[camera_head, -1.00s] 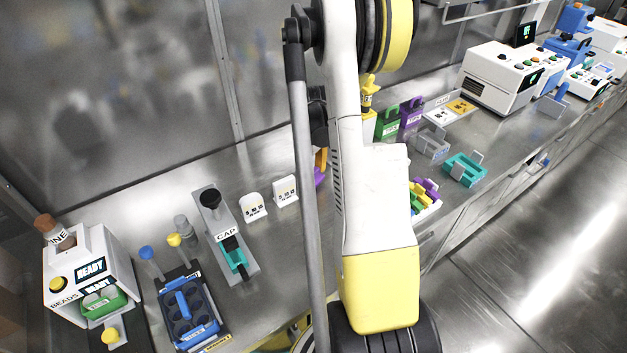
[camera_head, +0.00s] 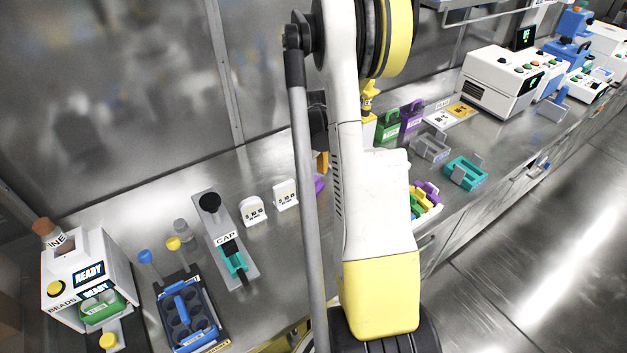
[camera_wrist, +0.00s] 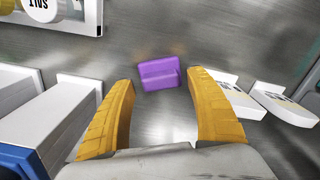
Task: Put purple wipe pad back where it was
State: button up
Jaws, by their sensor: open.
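The purple wipe pad (camera_wrist: 159,74) lies on the metal counter in the wrist view, a small block with a raised ridge. It sits just beyond and between my fingertips, apart from both. My gripper (camera_wrist: 160,92) is open and empty, its two orange fingers spread wide, pointing at the pad. In the head view my arm hides most of this spot. A sliver of purple (camera_head: 320,186), likely the pad, shows beside the arm, with a bit of an orange finger (camera_head: 322,164) above it.
White label stands (camera_wrist: 230,95) are close to my right finger in the wrist view; white box-like things (camera_wrist: 45,125) are on the left. In the head view, a tray of colored pieces (camera_head: 427,203) and green and purple holders (camera_head: 410,118) stand right of my arm.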

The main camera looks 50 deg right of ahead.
aim_at(314, 179)
notch_tip(314, 179, up, 11)
jog(key=p, duration=0.3)
jog(key=w+a+r+t, duration=0.1)
jog(key=w+a+r, duration=0.1)
jog(key=a+r, duration=0.4)
jog(key=a+r+t+h, duration=0.1)
jog(key=a+r, duration=0.2)
jog(key=a, duration=0.3)
jog(key=a+r+t, duration=0.1)
jog(key=a+r, duration=0.2)
jog(key=a, duration=0.4)
jog(key=s+a+r+t, duration=0.1)
jog(key=s+a, duration=0.3)
jog(key=a, duration=0.4)
jog(key=s+a+r+m+t+y, duration=0.1)
jog(key=s+a+t, duration=0.2)
jog(key=a, duration=0.6)
jog(key=shift+s+r, duration=0.25)
jog(key=shift+s, duration=0.7)
jog(key=shift+f, duration=0.15)
jog(key=shift+f, duration=0.2)
